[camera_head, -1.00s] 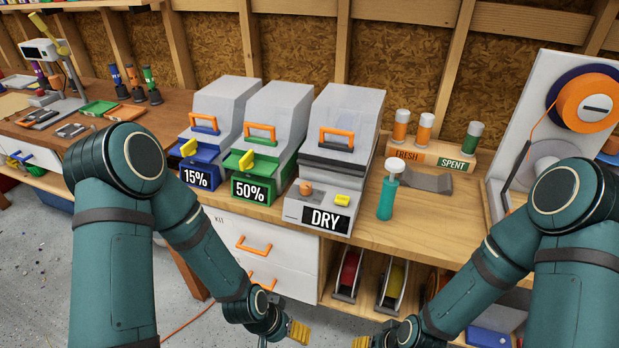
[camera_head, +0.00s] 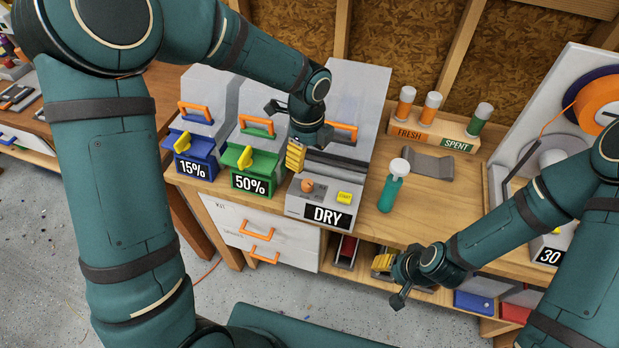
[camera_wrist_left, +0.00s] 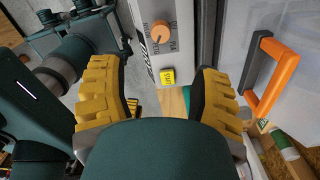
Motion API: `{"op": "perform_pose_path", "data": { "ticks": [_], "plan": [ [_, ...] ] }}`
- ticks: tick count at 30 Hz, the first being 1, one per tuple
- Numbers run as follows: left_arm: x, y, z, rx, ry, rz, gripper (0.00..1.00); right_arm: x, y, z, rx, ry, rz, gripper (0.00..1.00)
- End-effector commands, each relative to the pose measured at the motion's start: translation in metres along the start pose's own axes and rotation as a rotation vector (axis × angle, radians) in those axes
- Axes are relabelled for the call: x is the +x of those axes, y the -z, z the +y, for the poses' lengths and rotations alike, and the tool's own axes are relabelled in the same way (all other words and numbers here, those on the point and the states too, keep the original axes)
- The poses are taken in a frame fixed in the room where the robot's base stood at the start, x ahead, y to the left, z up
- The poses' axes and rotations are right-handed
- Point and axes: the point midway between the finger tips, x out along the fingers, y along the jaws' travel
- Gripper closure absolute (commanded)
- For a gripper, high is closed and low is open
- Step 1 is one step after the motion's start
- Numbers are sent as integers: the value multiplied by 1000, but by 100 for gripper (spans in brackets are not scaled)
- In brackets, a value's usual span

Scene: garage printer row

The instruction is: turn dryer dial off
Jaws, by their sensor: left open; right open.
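The dryer (camera_head: 318,192) is the grey box labelled DRY at the middle of the bench. Its orange round dial (camera_head: 307,185) is on the front panel, left of a yellow button (camera_head: 344,196). In the left wrist view the dial (camera_wrist_left: 160,31) is ahead, near the top middle, with printed marks around it, and the yellow button (camera_wrist_left: 167,77) is nearer. My left gripper (camera_head: 296,158) is open just above and behind the dial, apart from it. Its yellow fingers (camera_wrist_left: 158,95) are spread with nothing between them. My right gripper (camera_head: 382,264) is low at the bench front; its fingers are partly hidden.
Blue 15% (camera_head: 194,150) and green 50% (camera_head: 252,160) boxes stand left of the dryer. An orange handle (camera_wrist_left: 274,73) is close to my left gripper. Drawers (camera_head: 262,232) are below.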

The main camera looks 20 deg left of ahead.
Motion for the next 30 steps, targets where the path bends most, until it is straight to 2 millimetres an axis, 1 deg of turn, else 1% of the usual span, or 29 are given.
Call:
{"op": "perform_pose_path", "data": {
  "ticks": [1, 9, 15, 18, 21, 30],
  "plan": [
    [12, 0, 1, 1, -3, 1, 36, 2, 0, 1, 0, 0, 0, 53],
    [66, 0, 1, -1, -4, 1, 36, 9, -1, 3, 0, -2, 0, 53],
    [97, 1, 0, -1, -1, 1, 36, 12, -2, 4, 0, -3, 0, 53],
    [108, 1, 0, -2, -1, 1, 36, 14, -2, 4, -1, -3, 0, 53],
    [114, 0, 0, -4, 0, 1, 36, 14, -2, 4, -1, -3, 0, 53],
    [116, 0, 0, -4, 0, 1, 36, 14, -2, 4, -1, -3, 0, 53]
  ]
}}
